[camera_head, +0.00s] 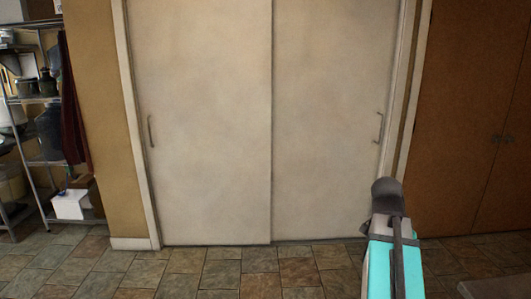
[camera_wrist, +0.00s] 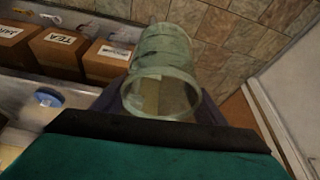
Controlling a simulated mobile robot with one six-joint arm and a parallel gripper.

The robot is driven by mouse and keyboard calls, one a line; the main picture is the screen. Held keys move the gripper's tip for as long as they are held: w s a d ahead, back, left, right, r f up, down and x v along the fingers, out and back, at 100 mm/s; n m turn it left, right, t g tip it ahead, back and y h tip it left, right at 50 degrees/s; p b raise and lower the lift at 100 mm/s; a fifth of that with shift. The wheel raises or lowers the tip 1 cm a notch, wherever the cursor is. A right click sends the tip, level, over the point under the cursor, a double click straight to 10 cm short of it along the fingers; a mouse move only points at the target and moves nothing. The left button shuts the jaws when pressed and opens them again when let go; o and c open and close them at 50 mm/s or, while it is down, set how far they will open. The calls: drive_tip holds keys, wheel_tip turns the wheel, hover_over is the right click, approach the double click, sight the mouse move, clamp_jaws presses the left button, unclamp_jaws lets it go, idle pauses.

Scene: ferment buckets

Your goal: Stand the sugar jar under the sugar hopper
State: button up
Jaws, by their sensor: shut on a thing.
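A greenish, see-through glass jar (camera_wrist: 165,60) shows in the wrist view, with its round open rim facing the camera. I see no label on it, so I cannot tell for sure that it is the sugar jar. My gripper (camera_wrist: 162,100) is shut on the jar, with dark fingers at its left and right sides. The jar looks empty. I see no sugar hopper in either view. The head view shows part of my arm at the lower right, but neither the gripper nor the jar.
In the head view, closed white sliding doors (camera_head: 205,130) face me, with a metal shelf at left (camera_head: 40,99) and a brown cabinet (camera_head: 470,130) at right.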

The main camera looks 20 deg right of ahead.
drive_tip(key=w+a+n+t+y, duration=0.1)
drive_tip(key=w+a+n, duration=0.5)
drive_tip(key=a, duration=0.7)
drive_tip(key=w+a+n+t+y, duration=0.2)
drive_tip(key=w+a+n, duration=0.5)
drive_tip(key=a, duration=0.6)
drive_tip(key=w+a+n+t+y, duration=0.1)
drive_tip(key=w+a+n+t, duration=0.1)
drive_tip(key=w+a+n, duration=0.4)
drive_tip(key=w+a, duration=0.4)
drive_tip(key=a, duration=0.3)
drive_tip(key=shift+w+a+r+n+y, duration=0.15)
drive_tip(key=shift+a+r+n+y, duration=0.15)
drive_tip(key=shift+r, duration=0.1)
drive_tip(key=s+f, duration=0.5)
drive_tip(key=f, duration=0.1)
drive_tip(key=shift+f, duration=0.35)
drive_tip(key=shift+s, duration=0.15)
